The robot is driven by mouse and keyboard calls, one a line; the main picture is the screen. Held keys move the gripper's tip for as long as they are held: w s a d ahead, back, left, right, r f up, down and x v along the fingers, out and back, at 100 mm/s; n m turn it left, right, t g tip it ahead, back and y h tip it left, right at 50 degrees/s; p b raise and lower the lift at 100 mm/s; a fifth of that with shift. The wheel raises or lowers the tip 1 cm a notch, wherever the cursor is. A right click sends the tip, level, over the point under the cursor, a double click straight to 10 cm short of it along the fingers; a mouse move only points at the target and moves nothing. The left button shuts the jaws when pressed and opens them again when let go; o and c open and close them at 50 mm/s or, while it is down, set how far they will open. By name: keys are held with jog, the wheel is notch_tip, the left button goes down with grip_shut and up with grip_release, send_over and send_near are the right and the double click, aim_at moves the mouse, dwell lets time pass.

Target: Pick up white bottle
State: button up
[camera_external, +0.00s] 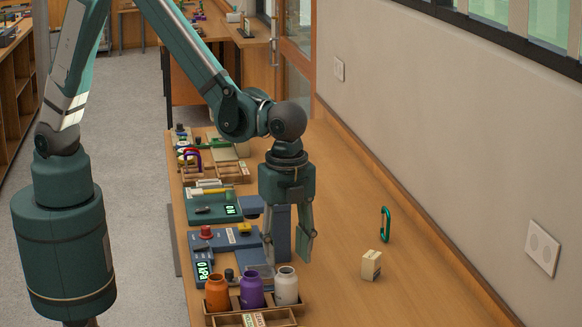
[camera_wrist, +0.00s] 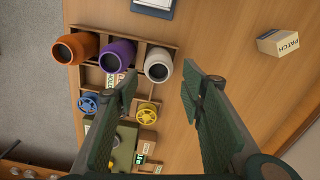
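The white bottle (camera_external: 286,287) stands open-topped in the right end of a wooden rack (camera_external: 283,319) at the table's near edge. It also shows in the wrist view (camera_wrist: 158,66), just beyond my fingertips. My gripper (camera_external: 287,258) points down above and behind the bottle, with its two fingers spread apart and nothing between them. In the wrist view the fingers (camera_wrist: 159,84) frame a gap below the bottle, and they do not appear to touch it.
A purple bottle (camera_external: 251,289) and an orange bottle (camera_external: 217,292) stand left of the white one in the rack. A small PATCH box (camera_external: 371,265) and a green carabiner (camera_external: 385,225) are to the right. The table's right side is mostly clear.

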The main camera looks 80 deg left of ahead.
aim_at(286, 270)
dwell(0.3)
jog(key=shift+f, duration=1.3)
jog(key=shift+s+d+f, duration=0.1)
jog(key=shift+f, duration=2.55)
jog(key=c, duration=0.8)
